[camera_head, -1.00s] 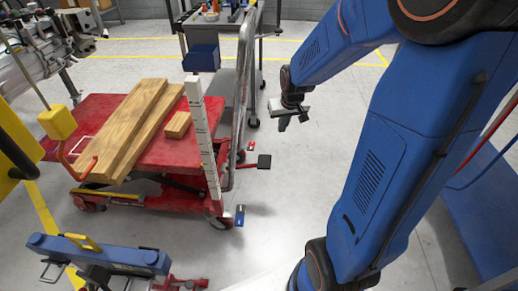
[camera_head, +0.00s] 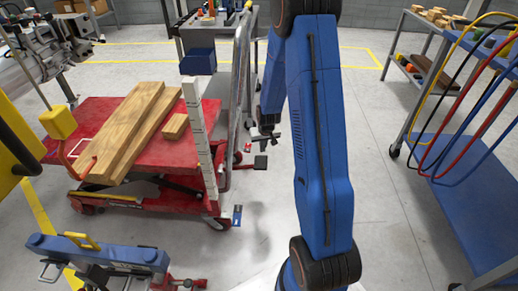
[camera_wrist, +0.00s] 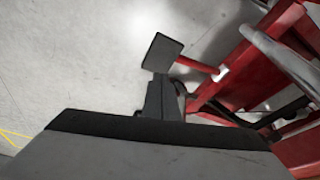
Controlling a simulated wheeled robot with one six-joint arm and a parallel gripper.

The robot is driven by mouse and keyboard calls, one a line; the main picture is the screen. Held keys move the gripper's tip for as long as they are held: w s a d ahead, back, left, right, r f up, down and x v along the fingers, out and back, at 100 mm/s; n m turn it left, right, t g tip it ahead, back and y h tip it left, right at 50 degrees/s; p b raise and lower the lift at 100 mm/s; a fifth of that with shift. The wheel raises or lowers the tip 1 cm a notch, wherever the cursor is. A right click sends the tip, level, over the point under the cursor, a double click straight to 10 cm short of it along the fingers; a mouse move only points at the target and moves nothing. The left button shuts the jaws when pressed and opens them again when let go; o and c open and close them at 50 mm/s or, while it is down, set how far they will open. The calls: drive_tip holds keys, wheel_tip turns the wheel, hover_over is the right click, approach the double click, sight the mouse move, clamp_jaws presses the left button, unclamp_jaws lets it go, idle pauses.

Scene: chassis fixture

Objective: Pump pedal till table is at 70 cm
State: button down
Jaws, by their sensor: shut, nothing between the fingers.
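The red lift table (camera_head: 82,128) stands on the left with wooden planks (camera_head: 128,130) on its top. A white upright scale (camera_head: 197,130) with dark marks stands at its near right corner; its figures are too small to read. The pedal (camera_head: 261,162) is a black pad on a red bar at the table's right side. It also shows in the wrist view (camera_wrist: 163,52), just past my fingertips. My gripper (camera_head: 265,142) is shut and empty, above the pedal in the head view. I cannot tell whether it touches the pedal.
A grey tubular handle (camera_head: 241,80) rises beside the scale. A small blue pedal (camera_head: 238,215) sits by the near caster. A workbench with a blue bin (camera_head: 198,61) stands behind. A blue cart (camera_head: 470,200) with hoses is at right.

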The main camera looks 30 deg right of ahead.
drive_tip(key=shift+x, duration=3.5)
drive_tip(key=shift+f, duration=5.4)
drive_tip(key=shift+r, duration=5.65)
wheel_tip(320, 180, down, 11)
drive_tip(key=shift+r, duration=5.8)
drive_tip(key=shift+f, duration=0.1)
